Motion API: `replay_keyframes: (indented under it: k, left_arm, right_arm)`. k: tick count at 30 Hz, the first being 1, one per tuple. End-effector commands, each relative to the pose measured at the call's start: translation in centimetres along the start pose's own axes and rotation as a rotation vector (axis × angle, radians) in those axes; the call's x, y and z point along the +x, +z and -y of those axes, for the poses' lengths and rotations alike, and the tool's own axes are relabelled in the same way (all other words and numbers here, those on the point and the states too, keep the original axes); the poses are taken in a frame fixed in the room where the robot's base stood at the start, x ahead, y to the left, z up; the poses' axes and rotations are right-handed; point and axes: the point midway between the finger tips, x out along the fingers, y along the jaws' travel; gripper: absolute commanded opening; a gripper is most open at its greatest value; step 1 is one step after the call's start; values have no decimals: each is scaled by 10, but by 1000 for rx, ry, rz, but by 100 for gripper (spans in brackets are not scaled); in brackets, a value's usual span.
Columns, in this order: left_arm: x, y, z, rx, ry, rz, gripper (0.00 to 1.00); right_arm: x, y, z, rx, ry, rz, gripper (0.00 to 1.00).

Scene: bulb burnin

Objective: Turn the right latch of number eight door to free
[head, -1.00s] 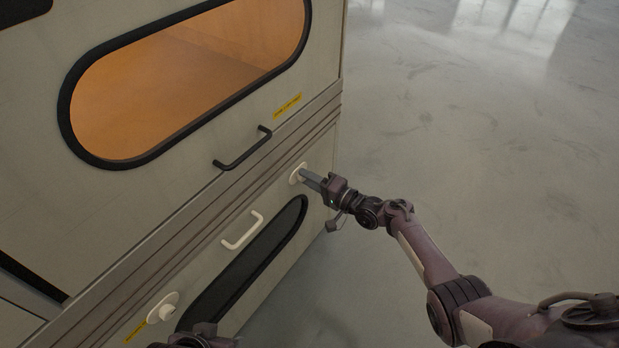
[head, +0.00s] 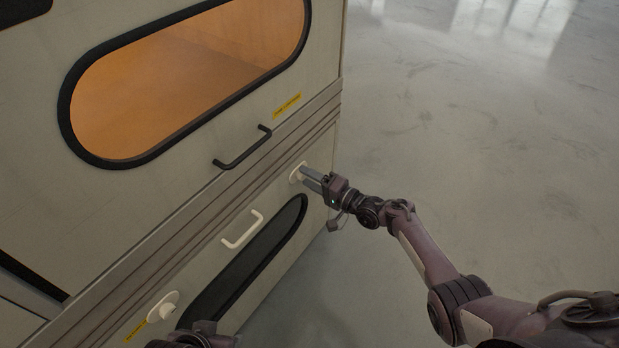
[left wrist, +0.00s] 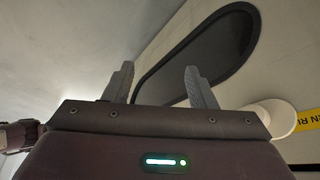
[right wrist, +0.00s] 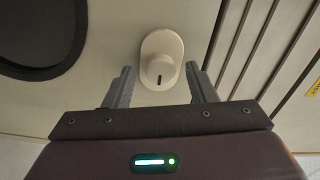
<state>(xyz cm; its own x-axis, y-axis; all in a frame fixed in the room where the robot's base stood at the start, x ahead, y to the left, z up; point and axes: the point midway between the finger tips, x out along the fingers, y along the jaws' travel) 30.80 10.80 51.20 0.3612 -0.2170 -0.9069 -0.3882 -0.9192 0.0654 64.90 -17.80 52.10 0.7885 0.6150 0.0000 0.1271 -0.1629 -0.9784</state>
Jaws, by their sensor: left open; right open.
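The lower door has a white handle (head: 242,230) and a dark rounded window (head: 246,268). Its right latch (head: 297,172) is a cream knob on an oval plate; the knob also shows in the right wrist view (right wrist: 160,70), with a short dark mark on its face. My right gripper (head: 310,178) is open, its fingers pointing at this latch, one on each side and apart from the knob in the right wrist view. The left latch (head: 163,307) is a similar cream knob. My left gripper (left wrist: 160,85) is open and empty below it, mostly out of the head view.
Above is a larger door with an orange-lit window (head: 190,80) and a black handle (head: 243,148). Ribbed rails (head: 200,205) run between the doors. Yellow labels (head: 287,106) sit on the panels. Open grey floor (head: 470,150) lies to the right.

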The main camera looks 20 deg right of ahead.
Motion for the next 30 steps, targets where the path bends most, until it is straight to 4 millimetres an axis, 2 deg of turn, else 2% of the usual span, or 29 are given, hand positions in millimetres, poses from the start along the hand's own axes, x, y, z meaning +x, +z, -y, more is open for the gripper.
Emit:
replay_keyframes:
  k: [9, 13, 18, 30]
  left_arm:
    - [-12, 11, 14, -31, -28, 113, 51]
    - [-14, 15, 17, -38, -35, 140, 51]
    - [-14, 17, 19, -42, -39, 153, 51]
    - [-14, 17, 20, -42, -39, 153, 51]
  right_arm:
    - [-52, 0, 2, 0, 3, 0, 51]
    - [-67, -1, 1, 0, 3, 0, 51]
    - [-75, 0, 0, 1, 1, 0, 51]
    - [-74, 0, 0, 0, 1, 0, 51]
